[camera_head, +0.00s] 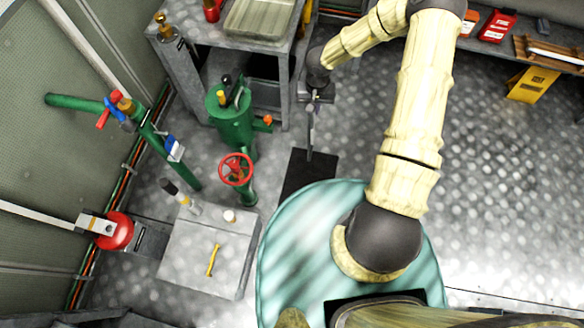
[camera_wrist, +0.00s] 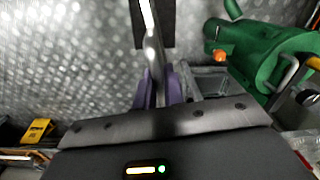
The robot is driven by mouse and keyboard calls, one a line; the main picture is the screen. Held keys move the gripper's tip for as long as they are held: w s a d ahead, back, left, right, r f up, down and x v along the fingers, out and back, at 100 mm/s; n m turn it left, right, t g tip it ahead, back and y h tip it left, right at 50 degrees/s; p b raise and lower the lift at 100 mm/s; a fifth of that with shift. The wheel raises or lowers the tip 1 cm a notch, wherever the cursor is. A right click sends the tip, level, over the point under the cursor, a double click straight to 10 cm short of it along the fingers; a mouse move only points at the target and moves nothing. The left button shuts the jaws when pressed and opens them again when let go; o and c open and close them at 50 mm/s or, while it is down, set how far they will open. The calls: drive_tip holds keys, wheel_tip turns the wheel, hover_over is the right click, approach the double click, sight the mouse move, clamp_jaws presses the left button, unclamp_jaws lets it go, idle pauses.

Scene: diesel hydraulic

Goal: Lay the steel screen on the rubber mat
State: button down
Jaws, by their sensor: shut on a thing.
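The steel screen (camera_wrist: 151,30) is a thin grey piece seen nearly edge-on. My gripper (camera_wrist: 157,80) is shut on one end of it, between purple finger pads in the wrist view. In the head view the screen (camera_head: 310,130) extends from my gripper (camera_head: 315,97) towards the black rubber mat (camera_head: 310,172), its far end near the mat's edge in the picture. I cannot tell the height between them. The mat lies flat on the metal floor, partly hidden by my teal base. It also shows at the top of the wrist view (camera_wrist: 168,25).
A green filter housing (camera_head: 232,120) and a red handwheel (camera_head: 236,169) stand left of the mat. A grey workbench (camera_head: 205,60) is behind them. A yellow sign (camera_head: 533,84) stands at the right. Open floor (camera_head: 480,170) lies right of my arm.

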drive_tip(key=a+f+m+b, duration=0.1)
drive_tip(key=a+f+b, duration=0.2)
drive_tip(key=f+b, duration=1)
drive_tip(key=a+f+m+b, duration=0.1)
drive_tip(key=a+f+b, duration=0.2)
drive_tip(key=f+b, duration=1.1)
wheel_tip(320, 180, down, 17)
drive_tip(key=shift+w+a+r, duration=0.1)
drive_tip(key=shift+w+a, duration=0.25)
drive_tip(key=shift+a, duration=0.05)
drive_tip(key=shift+d+f, duration=0.1)
drive_tip(key=shift+f, duration=0.1)
drive_tip(key=d+b, duration=0.1)
drive_tip(key=b, duration=0.1)
drive_tip(key=d+f+y+b, duration=0.1)
drive_tip(key=b, duration=0.1)
drive_tip(key=shift+s+f+b, duration=0.25)
drive_tip(key=shift+s+b, duration=0.05)
drive_tip(key=shift+s, duration=0.05)
drive_tip(key=b, duration=0.2)
drive_tip(key=d+f+b, duration=0.1)
drive_tip(key=b, duration=0.2)
drive_tip(key=shift+s+d+t+y, duration=0.25)
drive_tip(key=shift+t+y, duration=0.15)
